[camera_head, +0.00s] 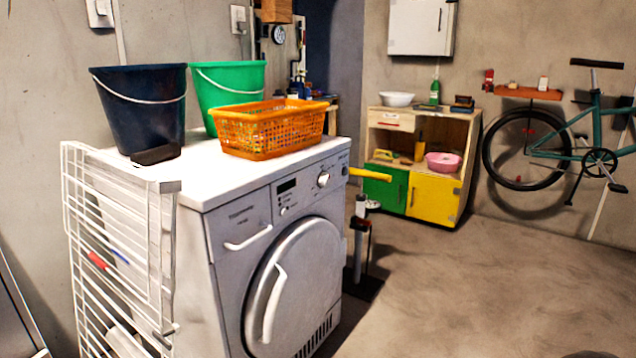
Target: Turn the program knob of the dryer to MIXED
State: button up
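The white dryer (222,274) stands left of centre, its front turned toward the right. Its program knob (323,180), small, round and pale, sits at the right part of the upper front panel, right of a dark display (287,186). The knob is unobstructed, but its pointer and the program labels are too small to read, so I cannot tell its setting. The round door (300,280) with its white handle (273,303) looks shut. My gripper is not in view.
A dark bucket (140,105), green bucket (228,85) and orange basket (270,130) stand on the dryer. A white drying rack (110,250) is at its left. A grey post on a dark base (360,245) stands beyond its right side. The right floor is clear.

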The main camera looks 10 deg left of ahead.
aim_at(325, 180)
jog(key=z, duration=0.05)
jog(key=k, duration=1.05)
jog(key=u, duration=0.9)
jog(key=i, duration=0.7)
jog(key=z, duration=0.6)
jog(key=i, duration=0.75)
jog(key=z, duration=0.85)
